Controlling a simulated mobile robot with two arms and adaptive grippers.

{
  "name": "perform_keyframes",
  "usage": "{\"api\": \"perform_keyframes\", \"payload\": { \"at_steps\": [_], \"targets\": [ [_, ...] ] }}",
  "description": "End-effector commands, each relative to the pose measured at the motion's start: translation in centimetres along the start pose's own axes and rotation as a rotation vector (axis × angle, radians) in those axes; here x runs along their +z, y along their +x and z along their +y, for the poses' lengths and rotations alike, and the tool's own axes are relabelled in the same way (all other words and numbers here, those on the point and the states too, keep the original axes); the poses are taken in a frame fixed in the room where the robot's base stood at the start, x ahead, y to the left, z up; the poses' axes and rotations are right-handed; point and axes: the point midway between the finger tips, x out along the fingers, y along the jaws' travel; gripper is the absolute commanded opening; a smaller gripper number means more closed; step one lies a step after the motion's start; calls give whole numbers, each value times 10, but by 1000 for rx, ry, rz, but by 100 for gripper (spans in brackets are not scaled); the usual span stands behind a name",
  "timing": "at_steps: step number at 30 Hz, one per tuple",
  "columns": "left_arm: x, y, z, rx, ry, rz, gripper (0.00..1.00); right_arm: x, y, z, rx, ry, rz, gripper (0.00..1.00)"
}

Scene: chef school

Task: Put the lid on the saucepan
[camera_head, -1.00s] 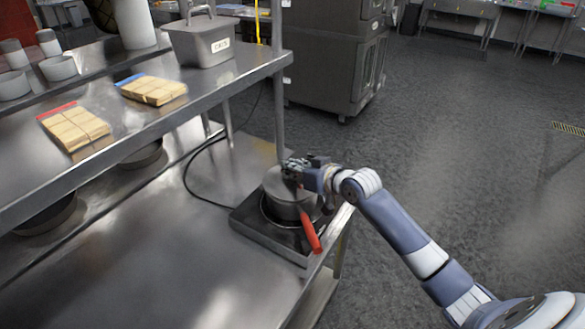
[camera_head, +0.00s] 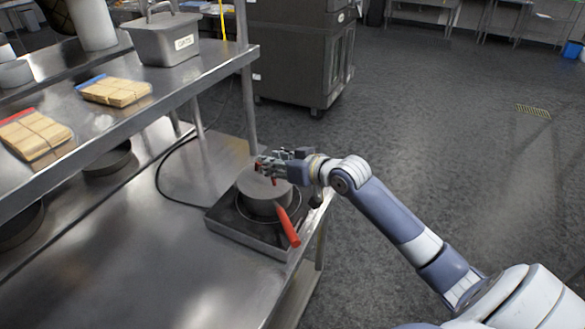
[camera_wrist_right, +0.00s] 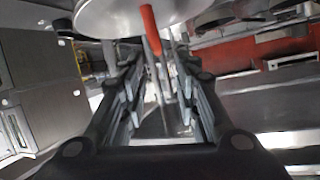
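The saucepan (camera_head: 264,205) is a grey pot with a long red handle (camera_head: 288,228) towards the front. It stands on the hot plate (camera_head: 232,231) at the table's right edge. The grey lid (camera_head: 256,183) lies over its top; I cannot tell whether it sits fully flush. In the right wrist view the lid is a pale disc (camera_wrist_right: 105,15) with a red knob (camera_wrist_right: 149,28). My right gripper (camera_head: 268,166) is just over the lid. Its fingers are apart in the wrist view, with the knob between them. My left gripper is not in view.
A shelf post (camera_head: 248,110) rises behind the hot plate. A black cable (camera_head: 160,175) curves behind it. The front table top is bare.

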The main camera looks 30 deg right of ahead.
Motion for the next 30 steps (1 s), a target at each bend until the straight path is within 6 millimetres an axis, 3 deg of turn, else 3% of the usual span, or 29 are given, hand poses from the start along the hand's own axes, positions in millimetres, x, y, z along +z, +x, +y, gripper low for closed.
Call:
{"api": "perform_keyframes", "payload": {
  "at_steps": [6, 12, 30],
  "targets": [
    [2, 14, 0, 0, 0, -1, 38, 4, -46, 1, 1, -4, -2, 29],
    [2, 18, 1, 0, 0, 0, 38, 2, -72, 1, 1, -1, -1, 29],
    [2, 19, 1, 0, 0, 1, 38, 0, -81, 0, 0, 0, 0, 29]
  ]
}}
